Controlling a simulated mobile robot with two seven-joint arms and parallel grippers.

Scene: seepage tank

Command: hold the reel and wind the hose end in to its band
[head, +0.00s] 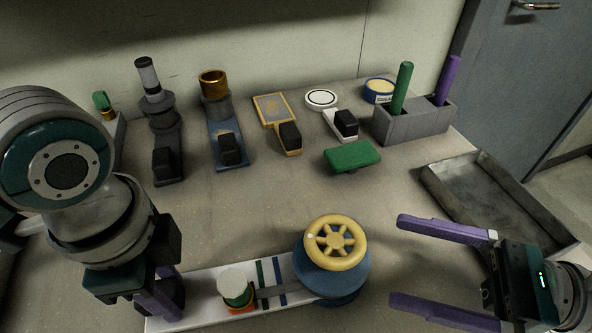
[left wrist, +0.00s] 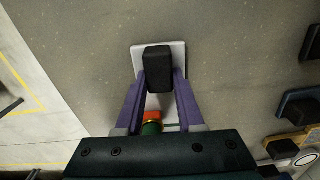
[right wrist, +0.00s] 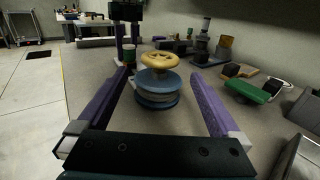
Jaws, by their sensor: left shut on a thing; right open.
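The reel (head: 345,275) is a blue drum with a yellow spoked handwheel (head: 335,243) on top, at the right end of a white base plate (head: 205,282). The hose end (head: 237,289), with a white top and green and orange parts, stands on the plate left of the green and blue bands (head: 270,272). A grey strip runs from it towards the drum. My left gripper (left wrist: 158,78) is shut on the black grip block (left wrist: 158,65) at the plate's left end. My right gripper (head: 397,260) is open and empty, right of the reel; its fingers flank the reel (right wrist: 158,95) in the right wrist view.
Behind stand several tools with black grips, a green-topped block (head: 352,156) and a grey holder (head: 415,122) with green and purple rods. A metal tray (head: 490,195) lies at the right. The table between the reel and the back row is clear.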

